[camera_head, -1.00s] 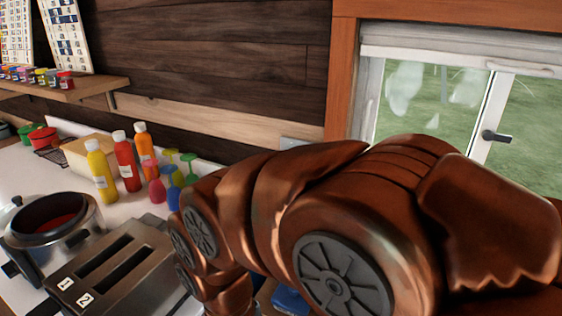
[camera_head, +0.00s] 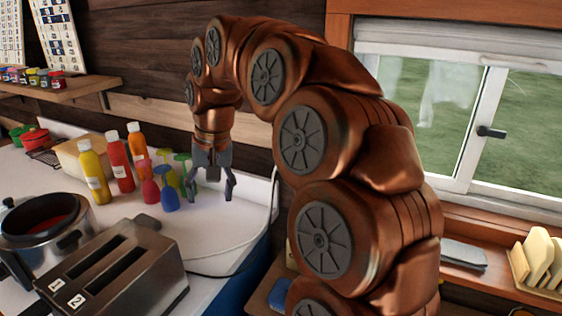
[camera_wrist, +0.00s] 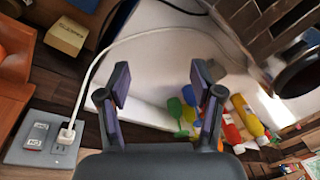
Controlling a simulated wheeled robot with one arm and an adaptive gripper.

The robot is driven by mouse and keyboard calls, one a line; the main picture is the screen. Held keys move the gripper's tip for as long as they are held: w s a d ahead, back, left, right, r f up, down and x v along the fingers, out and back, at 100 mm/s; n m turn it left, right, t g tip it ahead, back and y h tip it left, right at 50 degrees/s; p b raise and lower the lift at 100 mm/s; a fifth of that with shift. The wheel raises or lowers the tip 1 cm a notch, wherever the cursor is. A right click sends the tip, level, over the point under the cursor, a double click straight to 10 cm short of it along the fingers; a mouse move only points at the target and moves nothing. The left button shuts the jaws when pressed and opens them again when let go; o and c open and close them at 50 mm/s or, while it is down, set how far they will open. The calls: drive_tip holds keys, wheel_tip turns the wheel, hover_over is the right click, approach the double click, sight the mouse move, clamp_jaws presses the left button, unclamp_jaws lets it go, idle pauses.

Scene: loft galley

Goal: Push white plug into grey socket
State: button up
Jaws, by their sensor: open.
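The grey socket (camera_wrist: 44,140) is a wall plate at the lower left of the wrist view. The white plug (camera_wrist: 67,134) is at its right part, with a white cable running up from it. I cannot tell how deep the plug sits. My gripper (camera_wrist: 160,82) is open and empty, to the right of the plug and apart from it. In the head view my gripper (camera_head: 209,192) points down over the white counter, near the small coloured bottles. In that view my arm hides the socket and plug; the cable (camera_head: 273,205) shows beside the arm.
A two-slot toaster (camera_head: 118,275) and a pot (camera_head: 45,222) stand at the front left. Yellow, red and orange bottles (camera_head: 118,160) stand left of my gripper. A window (camera_head: 440,110) is at the right. The counter's right part (camera_head: 225,225) is mostly clear.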

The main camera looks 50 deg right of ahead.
drive_tip(key=w+d+r+m+t, duration=0.1)
drive_tip(key=d+m, duration=0.3)
drive_tip(key=d, duration=0.8)
drive_tip(key=d+r+m+t+h, duration=0.1)
drive_tip(key=d+r+m, duration=0.2)
drive_tip(key=d, duration=1)
drive_tip(key=shift+w+r+m+b, duration=0.2)
drive_tip(key=shift+w+m+b, duration=0.15)
drive_tip(key=shift+m, duration=0.35)
drive_tip(key=x, duration=0.2)
drive_tip(key=shift+w+d+f, duration=0.1)
drive_tip(key=shift+d+f, duration=0.1)
drive_tip(key=shift+f, duration=0.1)
drive_tip(key=shift+p, duration=0.3)
